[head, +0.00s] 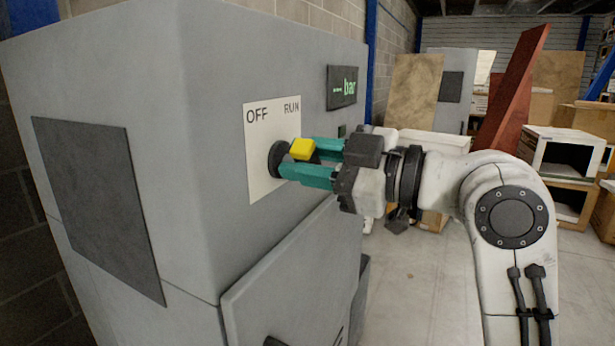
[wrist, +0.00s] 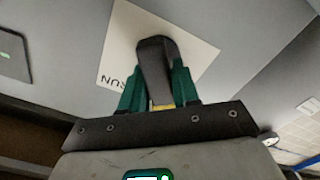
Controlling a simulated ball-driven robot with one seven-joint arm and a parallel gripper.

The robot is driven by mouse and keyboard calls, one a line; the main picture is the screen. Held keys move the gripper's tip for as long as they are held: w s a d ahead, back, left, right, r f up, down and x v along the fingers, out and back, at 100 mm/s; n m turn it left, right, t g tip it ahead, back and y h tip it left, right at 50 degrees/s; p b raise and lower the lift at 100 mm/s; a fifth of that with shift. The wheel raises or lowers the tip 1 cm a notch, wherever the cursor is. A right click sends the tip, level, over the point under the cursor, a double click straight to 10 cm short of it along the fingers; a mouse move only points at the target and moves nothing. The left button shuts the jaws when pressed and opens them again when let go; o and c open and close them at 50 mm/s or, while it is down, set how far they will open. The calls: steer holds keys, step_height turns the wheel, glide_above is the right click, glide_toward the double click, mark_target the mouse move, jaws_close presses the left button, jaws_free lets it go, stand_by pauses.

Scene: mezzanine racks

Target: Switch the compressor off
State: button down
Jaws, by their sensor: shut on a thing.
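The compressor (head: 225,170) is a tall grey cabinet filling the left of the head view. Its white plate (head: 257,130) reads OFF at left and RUN at right. On the plate is a black rotary switch (head: 276,158) with a yellow-ended handle (head: 302,148), whose yellow end lies up and right, toward RUN. My gripper (head: 291,161) has its teal fingers shut on the handle. In the wrist view the dark handle (wrist: 155,70) sits between the fingers, with a bit of yellow at its near end. The fingers hide part of the switch.
A dark display (head: 342,87) reading "bar" is on the cabinet above right of the plate. A grey door panel (head: 290,270) stands out below. Boxes (head: 565,150), boards and a leaning red beam (head: 515,88) stand at the back right.

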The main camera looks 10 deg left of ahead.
steer(key=shift+f+n+b, duration=0.1)
steer(key=shift+n+b, duration=0.2)
steer(key=shift+n, duration=0.2)
steer(key=c, duration=0.9)
jaws_free()
steer(key=v, duration=1)
steer(key=shift+s+d, duration=0.15)
steer(key=shift+d, duration=0.25)
